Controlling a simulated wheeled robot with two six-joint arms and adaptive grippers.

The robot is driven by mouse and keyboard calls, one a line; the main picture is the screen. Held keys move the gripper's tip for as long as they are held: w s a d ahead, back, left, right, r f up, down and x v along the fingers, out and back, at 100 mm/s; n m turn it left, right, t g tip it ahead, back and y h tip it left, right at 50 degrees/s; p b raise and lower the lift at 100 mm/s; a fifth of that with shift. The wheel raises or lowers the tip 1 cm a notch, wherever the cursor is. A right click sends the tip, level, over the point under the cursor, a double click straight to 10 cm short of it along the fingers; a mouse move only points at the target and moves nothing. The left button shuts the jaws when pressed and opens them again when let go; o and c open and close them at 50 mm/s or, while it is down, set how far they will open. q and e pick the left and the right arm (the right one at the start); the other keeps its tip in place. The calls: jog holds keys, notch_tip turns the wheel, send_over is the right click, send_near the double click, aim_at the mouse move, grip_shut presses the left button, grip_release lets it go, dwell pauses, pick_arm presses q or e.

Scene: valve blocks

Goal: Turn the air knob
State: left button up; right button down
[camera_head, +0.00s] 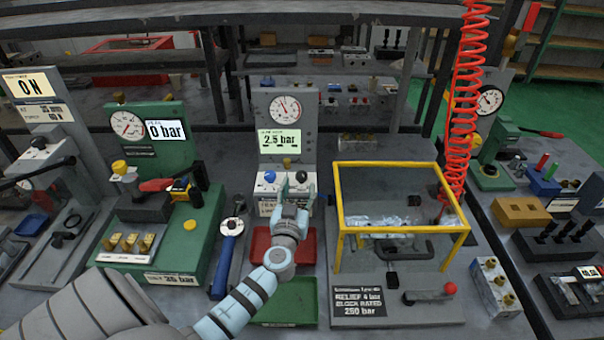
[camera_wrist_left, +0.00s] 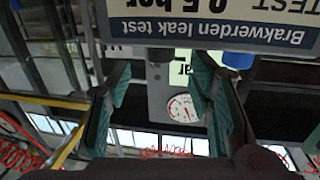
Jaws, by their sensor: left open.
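A grey test panel (camera_head: 302,125) stands at the back centre with a round gauge (camera_head: 285,107) and a "2.5 bar" display (camera_head: 280,142). My left gripper (camera_head: 296,193) is open in front of the panel, close to the white knob and right of the blue one. In the left wrist view, which is upside down, the open fingers (camera_wrist_left: 160,98) have nothing held between them. The blue knob (camera_wrist_left: 238,60) shows beside the right finger. My right gripper is out of sight.
A red tray (camera_head: 262,245) and green tray (camera_head: 285,305) lie below my left arm. A yellow-framed clear guard (camera_head: 400,167) stands to the right, with a red coiled hose (camera_head: 462,110) behind it.

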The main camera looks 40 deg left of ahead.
aim_at(301, 179)
pick_arm(q)
jog(key=x, duration=0.5)
jog(key=shift+w+a+b, duration=0.3)
jog(key=shift+w+a, duration=0.1)
jog(key=shift+w, duration=0.2)
grip_shut()
jog(key=n+g+y+b, duration=0.1)
jog(key=b, duration=0.1)
jog(key=n+g+y+b, duration=0.1)
jog(key=y+b, duration=0.1)
jog(key=shift+f+n+b, duration=0.3)
jog(key=shift+n, duration=0.1)
jog(key=shift+r+g+y+b, duration=0.1)
jog(key=shift+g+y+b, duration=0.25)
jog(key=shift+y, duration=0.25)
jog(key=shift+r+n, duration=0.2)
jog(key=shift+n, duration=0.1)
